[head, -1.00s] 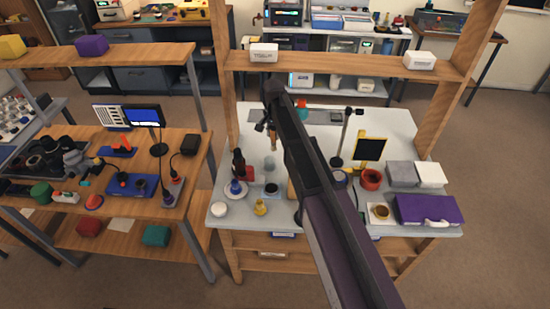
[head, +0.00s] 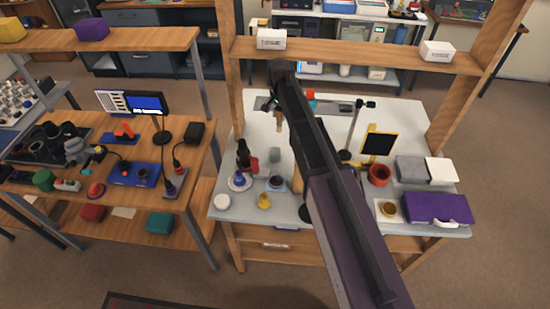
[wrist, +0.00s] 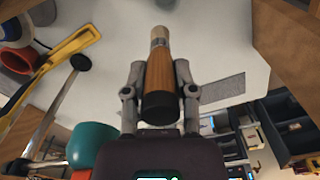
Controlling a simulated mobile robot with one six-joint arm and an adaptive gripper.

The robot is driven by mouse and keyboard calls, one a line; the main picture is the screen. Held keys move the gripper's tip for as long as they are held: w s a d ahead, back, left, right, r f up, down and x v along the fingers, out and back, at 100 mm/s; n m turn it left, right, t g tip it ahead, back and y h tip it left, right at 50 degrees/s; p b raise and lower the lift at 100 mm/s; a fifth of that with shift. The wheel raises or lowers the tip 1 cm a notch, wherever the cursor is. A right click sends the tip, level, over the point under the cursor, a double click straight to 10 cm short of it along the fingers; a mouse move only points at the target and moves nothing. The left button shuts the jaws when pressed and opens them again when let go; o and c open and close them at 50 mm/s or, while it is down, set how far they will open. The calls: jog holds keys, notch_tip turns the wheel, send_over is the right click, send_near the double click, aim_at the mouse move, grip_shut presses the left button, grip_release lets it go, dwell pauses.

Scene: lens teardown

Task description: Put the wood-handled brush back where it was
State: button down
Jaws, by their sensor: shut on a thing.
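The wood-handled brush (wrist: 158,78) is between the two fingers of my gripper (wrist: 160,66) in the wrist view. Its brown wooden handle has a black end near the palm, and a pale tip points away. My gripper is shut on the handle. In the head view, the brush (head: 280,125) shows as a small brown piece below the end of my arm, above the back part of the white bench top (head: 232,207). My arm hides part of the bench, and I cannot tell which spot the brush came from.
To the right are a stand (head: 355,130), a red pot (head: 378,175) and a purple case (head: 437,209). A wooden shelf (head: 340,52) crosses above.

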jog(key=shift+s+a+f+b, duration=0.1)
jog(key=shift+a+f+b, duration=0.15)
jog(key=shift+f+b, duration=0.7)
jog(key=shift+s+a+f+b, duration=0.1)
jog(key=shift+a+f+b, duration=0.2)
jog(key=shift+f+b, duration=0.65)
jog(key=shift+s+a+f+b, duration=0.1)
jog(key=shift+a+f+b, duration=0.15)
jog(key=shift+f+b, duration=0.7)
notch_tip(320, 180, down, 6)
jog(key=b, duration=0.6)
jog(key=shift+f, duration=0.15)
jog(key=shift+f+b, duration=1.9)
jog(key=shift+b, duration=0.15)
jog(key=shift+f, duration=0.15)
